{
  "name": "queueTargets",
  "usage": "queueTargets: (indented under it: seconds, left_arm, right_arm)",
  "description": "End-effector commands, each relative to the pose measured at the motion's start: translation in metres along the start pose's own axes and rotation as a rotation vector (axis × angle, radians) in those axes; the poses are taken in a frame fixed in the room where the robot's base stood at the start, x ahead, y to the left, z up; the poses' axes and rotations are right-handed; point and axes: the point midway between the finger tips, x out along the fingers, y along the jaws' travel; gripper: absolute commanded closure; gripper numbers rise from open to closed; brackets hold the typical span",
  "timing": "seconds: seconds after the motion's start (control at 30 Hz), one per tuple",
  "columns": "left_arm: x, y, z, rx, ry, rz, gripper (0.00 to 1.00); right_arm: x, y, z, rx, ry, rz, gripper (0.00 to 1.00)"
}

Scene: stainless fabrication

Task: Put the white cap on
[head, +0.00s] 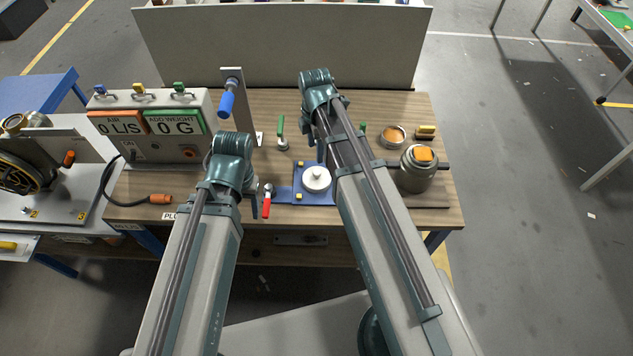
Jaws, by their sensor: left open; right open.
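The white cap (316,179) is a round white disc with a small knob on top. It is on or over a blue plate (284,195) at the table's front middle; I cannot tell what is under it. My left gripper (256,203) is left of the cap, close to a red-handled valve (267,205), and appears empty. My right gripper (322,153) is just behind the cap, apart from it as far as I can see. My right arm hides the table right of the cap. Both grippers are open, though their fingertips are partly hidden.
A control box (155,125) with orange and green labels stands at the left. A blue-handled lever (227,101) and green valve (281,132) stand behind.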

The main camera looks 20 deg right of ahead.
Motion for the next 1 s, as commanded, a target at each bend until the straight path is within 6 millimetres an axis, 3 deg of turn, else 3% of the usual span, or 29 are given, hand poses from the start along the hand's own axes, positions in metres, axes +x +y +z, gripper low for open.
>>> queueTargets:
  seconds: [0.03,0.3,0.67,1.0]
  left_arm:
    - [0.016,0.002,-0.001,0.000,0.000,0.000,0.40]
    - [0.051,0.005,-0.003,-0.002,0.000,0.000,0.40]
    - [0.057,0.005,-0.003,-0.003,0.000,0.000,0.40]
    - [0.096,0.009,-0.006,-0.003,0.000,0.000,0.40]
  right_arm:
    - [0.016,0.000,0.000,0.000,0.000,0.000,0.34]
    - [0.051,0.000,0.000,0.001,0.000,0.000,0.34]
    - [0.057,-0.001,0.000,0.001,0.000,0.000,0.34]
    - [0.097,-0.004,0.003,0.001,0.000,0.000,0.34]
